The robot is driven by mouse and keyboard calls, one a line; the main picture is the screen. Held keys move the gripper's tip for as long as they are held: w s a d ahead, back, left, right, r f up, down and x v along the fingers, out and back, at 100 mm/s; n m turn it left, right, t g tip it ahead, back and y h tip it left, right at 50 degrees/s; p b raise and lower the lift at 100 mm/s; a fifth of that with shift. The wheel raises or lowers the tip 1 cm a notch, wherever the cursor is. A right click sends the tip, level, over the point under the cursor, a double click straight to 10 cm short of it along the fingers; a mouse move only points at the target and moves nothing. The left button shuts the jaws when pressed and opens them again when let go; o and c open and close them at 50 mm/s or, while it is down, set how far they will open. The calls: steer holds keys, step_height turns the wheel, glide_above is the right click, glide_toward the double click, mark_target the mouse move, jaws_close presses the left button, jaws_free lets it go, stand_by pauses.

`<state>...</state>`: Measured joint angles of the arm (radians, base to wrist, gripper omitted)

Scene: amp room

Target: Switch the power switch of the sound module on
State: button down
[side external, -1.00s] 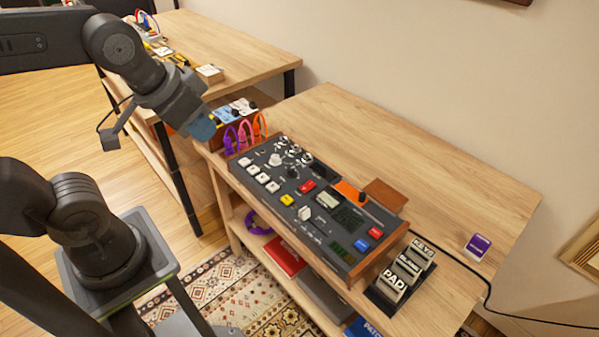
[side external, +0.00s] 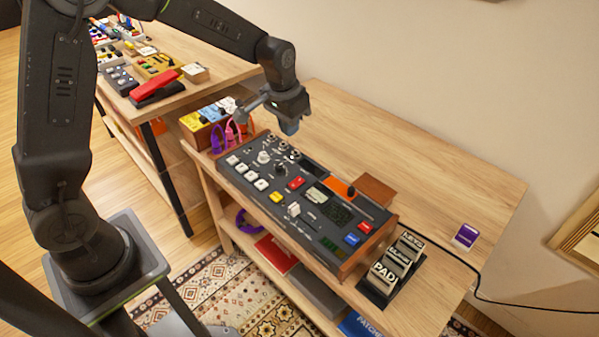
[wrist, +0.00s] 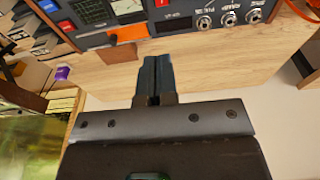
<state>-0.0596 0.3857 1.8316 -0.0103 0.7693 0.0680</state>
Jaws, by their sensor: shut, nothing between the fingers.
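The sound module (side external: 325,228) is a dark, wood-sided console on the near table, with white, yellow, red and blue buttons, knobs and a small screen. In the wrist view its panel (wrist: 85,38) crosses the top, with an orange strip (wrist: 128,34), a red part (wrist: 162,3) and several round jacks (wrist: 205,22). I cannot tell which part is the power switch. My gripper (side external: 290,129) is shut and empty, above the module's far left part in the side view. In the wrist view the closed fingers (wrist: 154,60) point toward the module's edge, over bare wood.
Patch boxes with coloured cables (side external: 208,118) stand left of the module. A stand of labelled blocks (side external: 392,268) and a purple-labelled block (side external: 466,236) are to its right. A brown block (side external: 376,188) sits behind it. The tabletop behind is mostly clear.

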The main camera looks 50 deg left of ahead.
mark_target(300, 178)
steer(key=f, duration=0.1)
steer(key=w+f, duration=0.1)
steer(key=f, duration=0.1)
steer(key=shift+w+a+f, duration=0.1)
steer(key=shift+w+a, duration=0.1)
steer(key=shift+w, duration=0.2)
steer(key=shift+f, duration=0.1)
steer(key=f, duration=0.4)
steer(key=w+f, duration=0.1)
steer(key=f, duration=0.8)
steer(key=shift+w, duration=0.3)
steer(key=shift+f, duration=0.35)
steer(key=shift+f, duration=0.1)
